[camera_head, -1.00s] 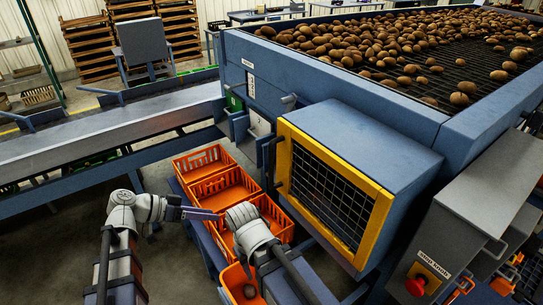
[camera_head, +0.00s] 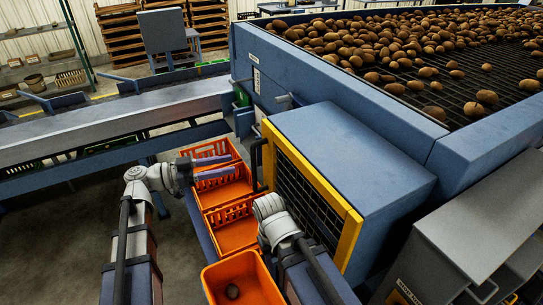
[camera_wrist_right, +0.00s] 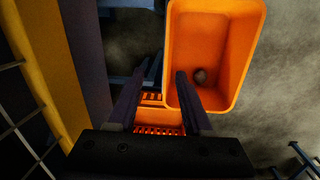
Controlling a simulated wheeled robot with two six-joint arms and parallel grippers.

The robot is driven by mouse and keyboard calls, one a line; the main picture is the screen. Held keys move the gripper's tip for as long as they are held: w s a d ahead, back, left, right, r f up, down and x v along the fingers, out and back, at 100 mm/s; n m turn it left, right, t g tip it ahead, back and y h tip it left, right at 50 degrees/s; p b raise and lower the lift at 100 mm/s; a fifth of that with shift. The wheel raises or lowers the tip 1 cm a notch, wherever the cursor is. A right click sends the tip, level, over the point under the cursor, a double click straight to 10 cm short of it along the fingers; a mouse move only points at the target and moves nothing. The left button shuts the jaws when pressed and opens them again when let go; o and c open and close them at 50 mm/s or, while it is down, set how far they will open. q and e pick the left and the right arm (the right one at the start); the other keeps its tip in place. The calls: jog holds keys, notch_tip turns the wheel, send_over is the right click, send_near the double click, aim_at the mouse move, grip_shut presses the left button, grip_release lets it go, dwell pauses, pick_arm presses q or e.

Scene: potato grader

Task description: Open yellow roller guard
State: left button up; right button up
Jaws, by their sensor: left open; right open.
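The yellow roller guard (camera_head: 345,238) is a yellow frame with dark wire mesh on the end of a blue housing (camera_head: 355,160). It stands closed against the housing in the head view. A dark handle (camera_head: 256,152) sits at its left edge. In the right wrist view the guard's yellow frame (camera_wrist_right: 38,75) runs down the left side. My left gripper (camera_head: 213,167) is open and empty, left of the handle and apart from it, over the orange crates. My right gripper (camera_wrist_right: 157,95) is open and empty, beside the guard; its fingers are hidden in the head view.
Orange crates (camera_head: 236,233) stand in a row below my grippers. The nearest crate (camera_head: 262,268) holds a dark potato-like lump (camera_head: 233,291). A conveyor (camera_head: 110,118) runs along the left. Potatoes (camera_head: 400,45) lie on the grader above. A grey cabinet (camera_head: 470,235) stands at the right.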

pick_arm(q)
jog(key=w+d, duration=0.1)
jog(key=d, duration=0.7)
jog(key=shift+w+d, duration=0.15)
jog(key=shift+w, duration=0.2)
jog(key=shift+c, duration=0.2)
grip_shut()
dwell(1.2)
